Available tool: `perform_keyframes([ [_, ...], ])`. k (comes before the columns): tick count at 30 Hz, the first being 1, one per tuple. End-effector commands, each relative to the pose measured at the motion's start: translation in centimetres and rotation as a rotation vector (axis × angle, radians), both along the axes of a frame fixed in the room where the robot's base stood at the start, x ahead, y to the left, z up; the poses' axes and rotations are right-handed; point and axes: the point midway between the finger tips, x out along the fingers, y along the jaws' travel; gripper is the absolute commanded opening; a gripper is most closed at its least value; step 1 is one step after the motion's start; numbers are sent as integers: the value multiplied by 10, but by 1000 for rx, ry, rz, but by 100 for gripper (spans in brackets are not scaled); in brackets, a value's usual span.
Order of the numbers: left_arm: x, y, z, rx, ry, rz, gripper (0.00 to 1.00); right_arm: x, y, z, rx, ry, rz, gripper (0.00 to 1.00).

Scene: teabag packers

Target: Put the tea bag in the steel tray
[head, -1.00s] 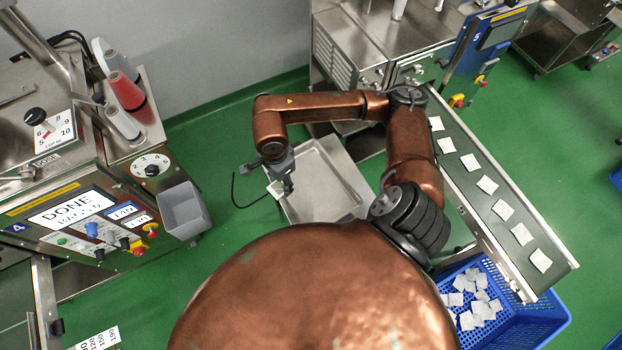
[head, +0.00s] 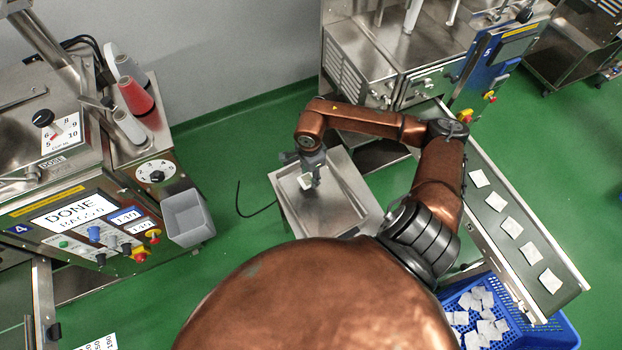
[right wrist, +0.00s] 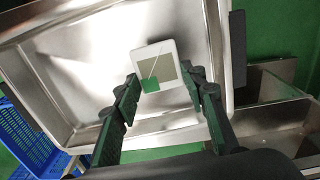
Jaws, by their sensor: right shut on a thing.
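The steel tray (head: 345,205) stands in the middle of the head view, wide and shallow with a raised rim. It also fills much of the right wrist view (right wrist: 85,82). My right gripper (head: 308,183) is over the left part of the tray. In the right wrist view its two fingers (right wrist: 165,88) are shut on a white tea bag (right wrist: 168,70) with a green tag and a thin string. The tea bag appears above the tray floor; its exact height cannot be told. It also shows as a small pale patch in the head view (head: 304,183). My left gripper is not in view.
A conveyor (head: 520,215) with several white bags runs down the right, ending at a blue crate (head: 555,335) that holds several bags. A grey bin (head: 188,218) hangs on the left machine (head: 80,215). Green floor lies between that machine and the tray.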

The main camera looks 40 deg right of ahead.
Motion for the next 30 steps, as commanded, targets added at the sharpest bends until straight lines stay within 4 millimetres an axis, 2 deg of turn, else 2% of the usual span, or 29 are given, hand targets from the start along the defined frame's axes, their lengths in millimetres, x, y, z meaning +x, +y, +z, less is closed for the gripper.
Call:
perform_keyframes([
  [5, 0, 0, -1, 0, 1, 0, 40, 2, -6, -9, 1, 0, -2, 33],
  [12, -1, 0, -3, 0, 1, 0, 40, 3, -9, -41, 2, 2, 0, 33],
  [24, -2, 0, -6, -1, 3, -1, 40, 3, -10, -47, 0, 0, 1, 33],
  [25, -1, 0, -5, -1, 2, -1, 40, 3, -10, -46, 0, -1, 1, 41],
  [30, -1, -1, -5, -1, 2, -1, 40, 3, -10, -45, 0, -1, 1, 52],
])
